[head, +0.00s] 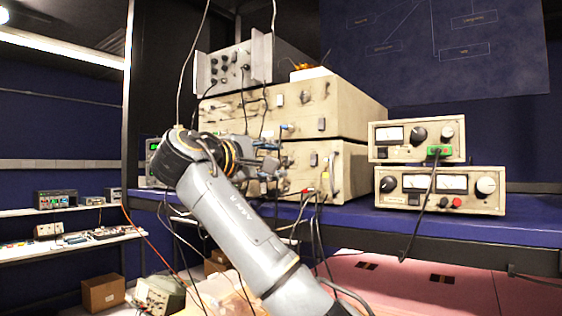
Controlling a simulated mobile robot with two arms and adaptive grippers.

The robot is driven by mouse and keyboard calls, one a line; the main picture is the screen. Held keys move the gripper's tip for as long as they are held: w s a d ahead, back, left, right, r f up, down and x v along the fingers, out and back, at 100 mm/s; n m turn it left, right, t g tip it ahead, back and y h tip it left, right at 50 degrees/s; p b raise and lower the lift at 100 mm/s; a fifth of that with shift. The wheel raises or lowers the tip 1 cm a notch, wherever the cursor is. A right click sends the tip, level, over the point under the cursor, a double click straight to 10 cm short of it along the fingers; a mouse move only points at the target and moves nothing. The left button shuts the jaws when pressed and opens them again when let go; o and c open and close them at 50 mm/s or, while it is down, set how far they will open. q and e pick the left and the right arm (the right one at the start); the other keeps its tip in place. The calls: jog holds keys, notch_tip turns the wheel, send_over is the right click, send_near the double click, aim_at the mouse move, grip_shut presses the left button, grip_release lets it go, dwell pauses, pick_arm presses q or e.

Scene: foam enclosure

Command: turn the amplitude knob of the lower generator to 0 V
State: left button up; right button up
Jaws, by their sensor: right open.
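Two large beige instruments are stacked on the blue bench, an upper one (355,100) and a lower one (350,158). The front of the lower one is partly hidden behind my right arm and gripper. Knobs and connectors show on its front, but no labels or pointer positions can be read, so I cannot tell which knob is the amplitude knob. My right gripper (272,160) is open in front of the stack's left half, near the seam between the two units. I cannot tell whether it touches a knob. My left gripper is out of view.
A grey knobbed unit (232,68) stands on top of the stack. Two smaller beige metered units, upper (390,153) and lower (408,208), stand to the right. Loose cables hang before the stack and over the bench edge (470,232). A side shelf (75,243) holds small instruments.

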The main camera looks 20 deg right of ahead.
jog(key=v, duration=0.9)
